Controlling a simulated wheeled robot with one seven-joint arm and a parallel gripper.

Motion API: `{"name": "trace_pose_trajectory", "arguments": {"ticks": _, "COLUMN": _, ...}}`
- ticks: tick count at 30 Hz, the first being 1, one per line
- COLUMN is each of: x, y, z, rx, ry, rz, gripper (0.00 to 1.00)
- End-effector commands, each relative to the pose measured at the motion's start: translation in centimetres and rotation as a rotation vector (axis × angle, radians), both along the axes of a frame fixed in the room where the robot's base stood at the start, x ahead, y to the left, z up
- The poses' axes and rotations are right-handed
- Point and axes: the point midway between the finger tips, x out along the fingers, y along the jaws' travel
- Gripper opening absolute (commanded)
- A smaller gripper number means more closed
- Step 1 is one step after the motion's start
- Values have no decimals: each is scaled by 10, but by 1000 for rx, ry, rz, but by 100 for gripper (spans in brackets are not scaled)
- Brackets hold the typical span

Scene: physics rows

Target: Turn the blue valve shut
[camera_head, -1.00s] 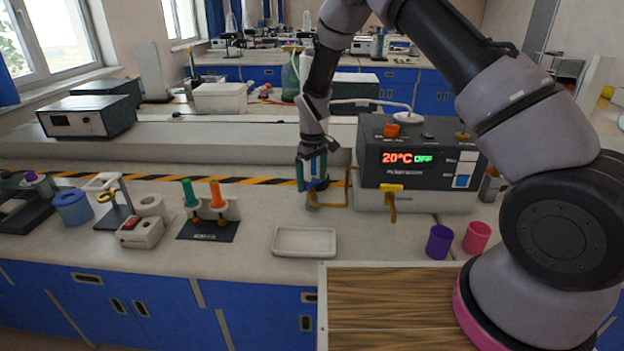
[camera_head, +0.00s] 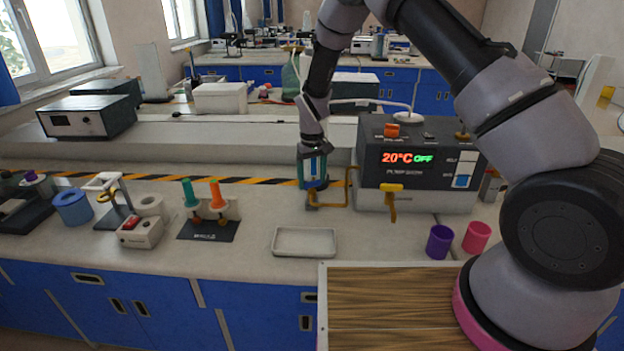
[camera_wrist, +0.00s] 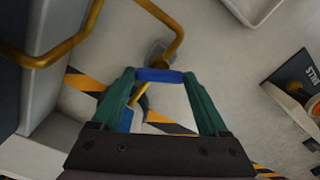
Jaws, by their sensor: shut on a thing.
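The blue valve handle (camera_wrist: 160,75) is a short bar in the wrist view. It lies between the tips of the two green fingers of my gripper (camera_wrist: 160,80). The gripper is shut on it from above. In the head view my gripper (camera_head: 313,178) is at the brass pipe (camera_head: 330,204), left of the temperature bath (camera_head: 420,165). The handle is mostly hidden by the fingers there. The brass pipe (camera_wrist: 166,30) runs to a grey fitting close to the handle in the wrist view. The bath display reads 20°C OFF.
A shallow white tray (camera_head: 304,242) lies in front of the pipe. Purple (camera_head: 439,242) and pink (camera_head: 477,238) cups stand front right. The bench between tray and pipe is clear.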

Motion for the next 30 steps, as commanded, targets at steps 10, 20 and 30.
{"name": "trace_pose_trajectory", "arguments": {"ticks": 10, "x": 0, "y": 0, "z": 1, "rx": 1, "ry": -2, "rz": -292, "gripper": 22}}
{"name": "trace_pose_trajectory", "arguments": {"ticks": 20, "x": 1, "y": 1, "z": 1, "rx": 1, "ry": -2, "rz": -478, "gripper": 22}}
{"name": "trace_pose_trajectory", "arguments": {"ticks": 30, "x": 1, "y": 1, "z": 1, "rx": 1, "ry": -2, "rz": -541, "gripper": 22}}
